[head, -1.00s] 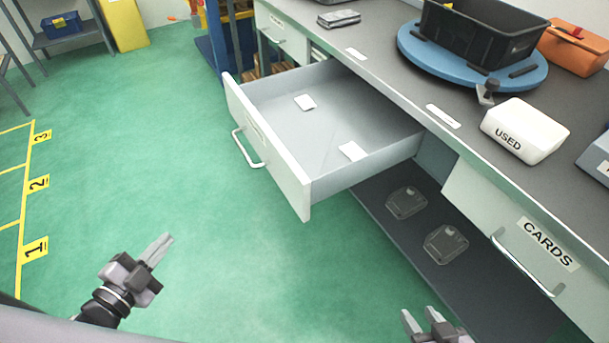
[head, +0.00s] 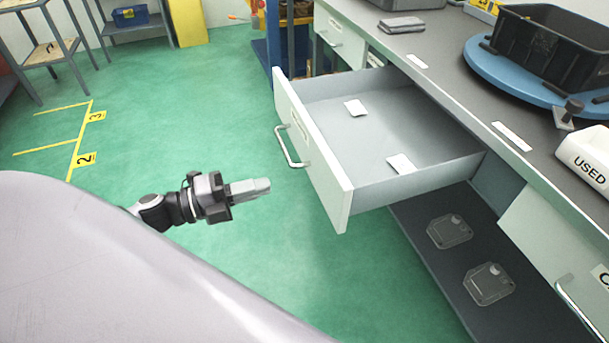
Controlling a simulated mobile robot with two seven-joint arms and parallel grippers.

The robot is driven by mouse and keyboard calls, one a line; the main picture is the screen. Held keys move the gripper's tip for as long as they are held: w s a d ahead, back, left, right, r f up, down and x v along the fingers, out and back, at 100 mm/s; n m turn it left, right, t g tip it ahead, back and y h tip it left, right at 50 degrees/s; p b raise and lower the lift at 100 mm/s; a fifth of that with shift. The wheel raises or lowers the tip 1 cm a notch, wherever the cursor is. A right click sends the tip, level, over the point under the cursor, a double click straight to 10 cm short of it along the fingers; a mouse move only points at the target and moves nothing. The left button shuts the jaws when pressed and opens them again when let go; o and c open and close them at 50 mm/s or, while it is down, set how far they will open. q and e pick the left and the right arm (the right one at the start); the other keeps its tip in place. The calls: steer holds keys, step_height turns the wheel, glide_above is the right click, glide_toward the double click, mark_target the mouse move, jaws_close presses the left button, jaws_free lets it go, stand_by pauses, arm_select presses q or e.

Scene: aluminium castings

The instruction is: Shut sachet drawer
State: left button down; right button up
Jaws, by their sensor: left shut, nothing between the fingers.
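The sachet drawer (head: 313,163) is pulled far out of the grey workbench in the head view. It has a pale front with a bar handle (head: 289,149) on its outer face. Two small white sachets (head: 356,108) lie apart on its floor. My left gripper (head: 262,187) is shut and empty, left of the drawer front and below the handle in the picture. Its fingers point right towards the front panel, with a gap between them. My right gripper is out of view.
A lower shelf (head: 443,270) under the drawer holds two clear plastic cases. The closed cards drawer (head: 545,243) is at the right. A black crate (head: 555,55) stands on a blue turntable (head: 487,70) on the bench. Green floor left of the drawer is clear.

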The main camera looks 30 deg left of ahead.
mark_target(318, 172)
arm_select(q)
steer(key=x, duration=0.9)
steer(key=shift+w+d, duration=0.2)
steer(key=shift+w, duration=0.1)
